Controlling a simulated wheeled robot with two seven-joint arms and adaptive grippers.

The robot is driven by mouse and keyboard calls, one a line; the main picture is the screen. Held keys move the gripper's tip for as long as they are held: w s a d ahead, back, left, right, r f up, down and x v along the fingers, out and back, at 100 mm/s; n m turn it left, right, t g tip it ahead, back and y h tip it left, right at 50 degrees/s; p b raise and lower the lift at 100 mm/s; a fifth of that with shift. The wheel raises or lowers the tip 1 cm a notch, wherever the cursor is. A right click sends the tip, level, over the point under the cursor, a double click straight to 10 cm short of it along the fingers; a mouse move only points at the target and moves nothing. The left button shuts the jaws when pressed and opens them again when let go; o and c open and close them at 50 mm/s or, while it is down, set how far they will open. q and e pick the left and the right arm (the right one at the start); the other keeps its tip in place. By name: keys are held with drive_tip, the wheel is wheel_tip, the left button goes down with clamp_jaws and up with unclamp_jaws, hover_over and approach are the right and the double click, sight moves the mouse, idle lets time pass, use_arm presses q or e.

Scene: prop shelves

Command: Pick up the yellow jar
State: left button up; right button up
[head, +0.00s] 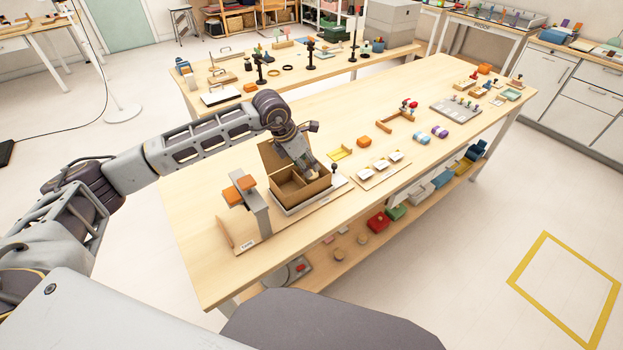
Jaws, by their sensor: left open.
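I cannot make out a yellow jar in the head view; it may be hidden or too small to tell. My left gripper (312,172) is open, pointing down over the right part of an open brown box (290,204). The box has a raised flap at the back and a divider inside. The gripper and wrist cover part of the box, so I cannot tell what lies under the fingers. My right gripper is not in view.
A grey stand with an orange top (240,190) is left of the box. A yellow tray (341,153) and an orange block (364,141) lie behind and right. The wooden table's (212,270) front left corner is clear.

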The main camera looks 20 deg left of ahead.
sight(312, 179)
use_arm(q)
drive_tip(key=shift+x, duration=0.9)
drive_tip(key=shift+w+f, duration=0.1)
drive_tip(key=shift+f, duration=0.15)
drive_tip(key=shift+d+f, duration=0.1)
drive_tip(key=shift+f, duration=0.15)
drive_tip(key=shift+w+f, duration=0.1)
drive_tip(key=shift+f, duration=0.2)
drive_tip(key=x, duration=0.3)
drive_tip(key=shift+p, duration=0.3)
drive_tip(key=shift+f, duration=0.3)
drive_tip(key=shift+w+f, duration=0.15)
drive_tip(key=shift+f, duration=0.05)
drive_tip(key=shift+d, duration=0.1)
drive_tip(key=c, duration=0.7)
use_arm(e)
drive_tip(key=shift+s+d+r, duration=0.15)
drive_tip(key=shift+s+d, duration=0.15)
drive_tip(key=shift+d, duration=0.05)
